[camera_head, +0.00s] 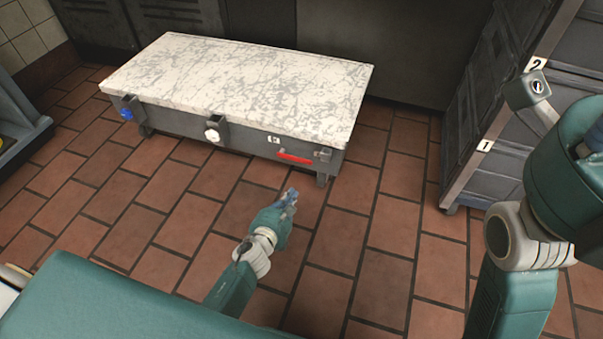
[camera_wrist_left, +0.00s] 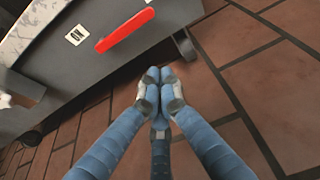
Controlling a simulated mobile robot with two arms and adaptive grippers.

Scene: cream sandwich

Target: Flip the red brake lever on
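The red brake lever (camera_head: 295,158) is on the front face of a low grey chest, near its right end. It also shows in the left wrist view (camera_wrist_left: 125,30), slanting up to the right. A small white label (camera_wrist_left: 76,35) is beside the lever's left end. My left gripper (camera_head: 291,193) is in front of the chest, below the lever in the picture and apart from it. In the left wrist view its blue fingers (camera_wrist_left: 160,76) meet at the tips with nothing seen between them. My right gripper is not seen; only parts of the right arm show.
The chest (camera_head: 250,139) has a worn white top (camera_head: 240,80), a white knob (camera_head: 212,130) and a blue knob (camera_head: 127,113) on its front. Grey lockers (camera_head: 500,140) stand to the right. The tiled floor (camera_head: 350,240) before the chest is clear.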

